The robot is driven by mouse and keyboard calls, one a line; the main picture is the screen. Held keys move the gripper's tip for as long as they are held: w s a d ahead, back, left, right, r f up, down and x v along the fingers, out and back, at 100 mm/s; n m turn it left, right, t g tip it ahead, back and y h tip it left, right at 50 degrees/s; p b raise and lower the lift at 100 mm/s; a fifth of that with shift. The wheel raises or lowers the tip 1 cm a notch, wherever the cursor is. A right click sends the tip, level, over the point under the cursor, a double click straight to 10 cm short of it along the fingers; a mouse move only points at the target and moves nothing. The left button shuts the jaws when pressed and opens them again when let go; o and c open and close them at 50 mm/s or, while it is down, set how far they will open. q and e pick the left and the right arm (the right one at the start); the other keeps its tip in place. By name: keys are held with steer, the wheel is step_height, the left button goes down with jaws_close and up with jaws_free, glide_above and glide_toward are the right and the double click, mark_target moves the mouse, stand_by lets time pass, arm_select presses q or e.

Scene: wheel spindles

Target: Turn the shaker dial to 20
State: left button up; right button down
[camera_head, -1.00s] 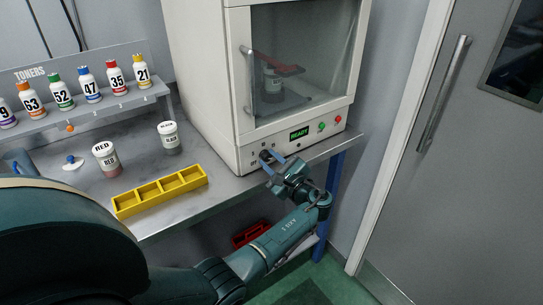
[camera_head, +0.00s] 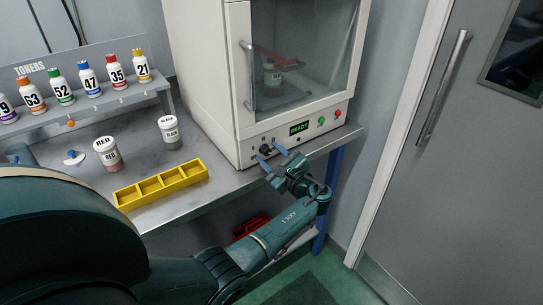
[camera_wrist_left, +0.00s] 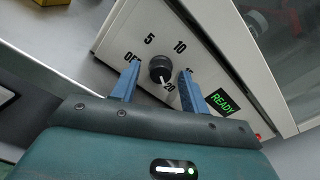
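The shaker (camera_head: 204,80) is a white cabinet with a glass door on the bench. Its black dial (camera_wrist_left: 160,68) sits on the lower front panel, with OFF, 5, 10, 15 and 20 printed around it; the 15 is partly hidden. In the left wrist view the dial's white pointer line points toward the 20 (camera_wrist_left: 170,87). In the head view the dial (camera_head: 265,149) is small. My left gripper (camera_head: 270,154) is open at the panel, its blue fingers on either side of the dial with gaps, as in the left wrist view (camera_wrist_left: 160,70). My right gripper is out of view.
A green READY display (camera_head: 299,128) and red and green buttons (camera_head: 329,117) lie right of the dial. A yellow tray (camera_head: 162,186), RED jar (camera_head: 107,154) and BLACK jar (camera_head: 169,131) stand on the bench. A door (camera_head: 455,150) is at right.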

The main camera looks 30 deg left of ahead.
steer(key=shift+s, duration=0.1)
arm_select(q)
steer(key=shift+d, duration=0.2)
steer(key=b+v, duration=0.1)
steer(key=v, duration=1.2)
steer(key=shift+s+a+b, duration=0.1)
steer(key=shift+b, duration=0.3)
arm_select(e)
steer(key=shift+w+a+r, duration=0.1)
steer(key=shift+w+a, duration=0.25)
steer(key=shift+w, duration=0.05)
